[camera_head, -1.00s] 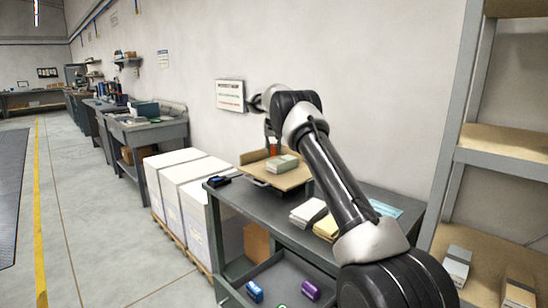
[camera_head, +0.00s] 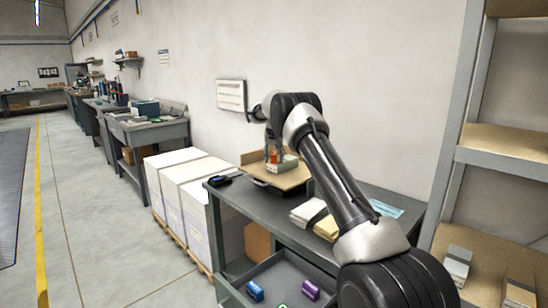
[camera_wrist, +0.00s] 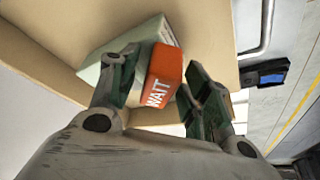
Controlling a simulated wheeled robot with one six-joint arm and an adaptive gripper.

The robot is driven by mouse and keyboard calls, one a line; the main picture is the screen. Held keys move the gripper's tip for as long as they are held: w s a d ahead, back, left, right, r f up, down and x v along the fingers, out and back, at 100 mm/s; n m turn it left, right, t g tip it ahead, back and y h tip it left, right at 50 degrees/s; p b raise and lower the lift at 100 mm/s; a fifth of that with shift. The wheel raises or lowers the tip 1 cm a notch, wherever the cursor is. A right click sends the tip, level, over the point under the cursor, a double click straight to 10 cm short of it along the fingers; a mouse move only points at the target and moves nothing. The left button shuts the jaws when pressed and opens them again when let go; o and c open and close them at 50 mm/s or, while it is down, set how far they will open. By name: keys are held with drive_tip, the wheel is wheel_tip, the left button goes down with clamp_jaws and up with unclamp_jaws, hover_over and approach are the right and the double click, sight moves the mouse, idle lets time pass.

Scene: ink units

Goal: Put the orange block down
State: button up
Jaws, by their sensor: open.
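The orange block (camera_wrist: 163,76), with the white word WAIT on it, stands between the fingers of my gripper (camera_wrist: 160,70) in the wrist view. The fingers are open, and a gap shows beside the block on the right finger's side. In the head view the orange block (camera_head: 273,156) is small and partly covered by my gripper (camera_head: 274,152), which is low over a tan tray (camera_head: 292,181). A pale green pad (camera_wrist: 97,70) is right beside or under the block; I cannot tell which. The pad (camera_head: 289,161) also shows in the head view.
The tray has a raised back and sits on a grey workbench (camera_head: 365,194). Paper stacks (camera_head: 308,211) lie to its right and a small dark device (camera_head: 224,180) to its left. An open drawer (camera_head: 283,272) below holds a blue and a purple item. Shelving stands at right.

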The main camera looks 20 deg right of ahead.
drive_tip(key=shift+r, duration=0.4)
drive_tip(key=s+a+f+v, duration=0.1)
drive_tip(key=s+v, duration=0.1)
drive_tip(key=v, duration=1.6)
drive_tip(key=s+a+r+n, duration=0.1)
drive_tip(key=s+r, duration=0.3)
drive_tip(key=s, duration=0.4)
drive_tip(key=s+a+r+n, duration=0.1)
drive_tip(key=s+a+r, duration=0.1)
drive_tip(key=s+r, duration=0.35)
drive_tip(key=s+a+f+n+y, duration=0.1)
drive_tip(key=s+a, duration=0.2)
drive_tip(key=s, duration=1.7)
drive_tip(key=s+a+f+n, duration=0.1)
drive_tip(key=s+f, duration=0.4)
drive_tip(key=s, duration=0.5)
drive_tip(key=s+a+f+n, duration=0.1)
drive_tip(key=s+f, duration=0.4)
drive_tip(key=s, duration=0.6)
drive_tip(key=shift+y, duration=0.4)
